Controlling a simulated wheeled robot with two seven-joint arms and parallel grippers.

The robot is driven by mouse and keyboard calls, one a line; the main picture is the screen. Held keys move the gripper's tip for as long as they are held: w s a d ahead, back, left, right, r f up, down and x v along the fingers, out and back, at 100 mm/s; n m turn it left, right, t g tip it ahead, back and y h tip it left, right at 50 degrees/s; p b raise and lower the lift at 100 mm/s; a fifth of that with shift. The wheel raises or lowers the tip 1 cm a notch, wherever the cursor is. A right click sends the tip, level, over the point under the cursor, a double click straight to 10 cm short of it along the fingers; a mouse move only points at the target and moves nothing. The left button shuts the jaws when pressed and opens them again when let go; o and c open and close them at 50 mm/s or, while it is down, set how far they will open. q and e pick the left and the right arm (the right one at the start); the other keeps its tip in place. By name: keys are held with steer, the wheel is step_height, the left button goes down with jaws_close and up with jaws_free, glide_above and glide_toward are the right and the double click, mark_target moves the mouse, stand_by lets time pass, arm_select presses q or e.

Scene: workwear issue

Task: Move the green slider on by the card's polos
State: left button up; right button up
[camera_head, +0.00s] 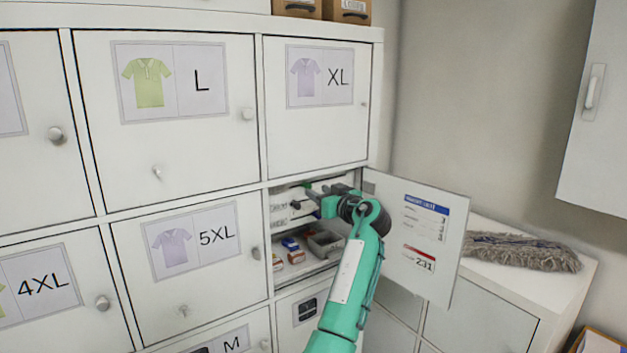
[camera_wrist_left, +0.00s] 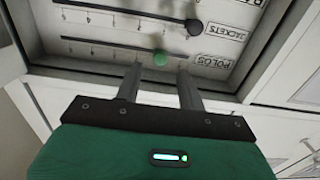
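The green slider (camera_wrist_left: 160,58) is a round knob on the rail labelled POLOS, which appears upside down in the left wrist view. My left gripper (camera_wrist_left: 157,72) is open, its two fingers on either side of the green slider with a gap at each side. My right gripper is not in view.
A black slider (camera_wrist_left: 193,27) sits on the neighbouring JACKETS rail. Below the rails, the compartment holds a grey bin (camera_head: 325,243) and small boxes (camera_head: 291,250). The open door (camera_head: 447,265) stands right of my arm. A mop head (camera_head: 522,252) lies on the low cabinet.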

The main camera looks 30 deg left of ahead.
mark_target(309, 187)
arm_select(q)
steer(key=shift+p+x, duration=0.65)
steer(key=shift+x, duration=1.25)
jaws_close()
